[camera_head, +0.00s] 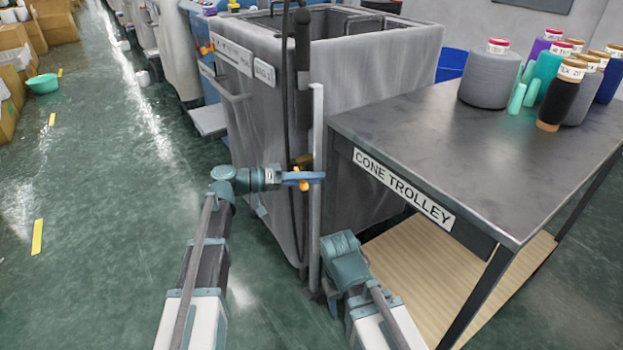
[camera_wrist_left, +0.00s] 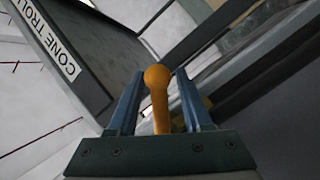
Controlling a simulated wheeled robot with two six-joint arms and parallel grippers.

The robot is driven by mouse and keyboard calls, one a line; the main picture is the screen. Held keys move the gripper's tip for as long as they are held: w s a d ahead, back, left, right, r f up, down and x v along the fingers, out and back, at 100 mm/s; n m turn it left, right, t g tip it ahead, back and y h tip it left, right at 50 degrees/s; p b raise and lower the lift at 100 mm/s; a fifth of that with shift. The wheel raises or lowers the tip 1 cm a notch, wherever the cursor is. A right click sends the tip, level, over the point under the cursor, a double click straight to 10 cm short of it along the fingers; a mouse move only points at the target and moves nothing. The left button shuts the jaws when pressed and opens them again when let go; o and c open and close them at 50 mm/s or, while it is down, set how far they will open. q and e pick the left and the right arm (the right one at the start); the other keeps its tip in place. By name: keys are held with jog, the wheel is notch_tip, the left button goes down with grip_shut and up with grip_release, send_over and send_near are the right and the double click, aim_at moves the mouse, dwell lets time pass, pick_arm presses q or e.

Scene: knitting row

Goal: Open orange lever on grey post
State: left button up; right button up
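The grey post (camera_head: 317,130) stands upright in front of the big grey bin, by the trolley's near left corner. The orange lever (camera_wrist_left: 158,90) has a rounded knob and lies between the two fingers of my left gripper (camera_wrist_left: 157,103) in the left wrist view. Gaps show on both sides of the lever, so the fingers are open around it. In the head view my left gripper (camera_head: 301,180) is at the post, and only bits of orange show there. My right wrist is low beside the post; its fingers are hidden.
The cone trolley (camera_head: 420,135) stands at right, with several yarn cones (camera_head: 489,78) on its far end. The grey bin (camera_head: 270,120) is close behind the post.

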pick_arm(q)
jog(key=p+v, duration=0.1)
jog(key=v, duration=1.2)
jog(key=shift+s+a, duration=0.2)
jog(key=shift+a, duration=0.2)
pick_arm(e)
jog(key=shift+r, duration=0.5)
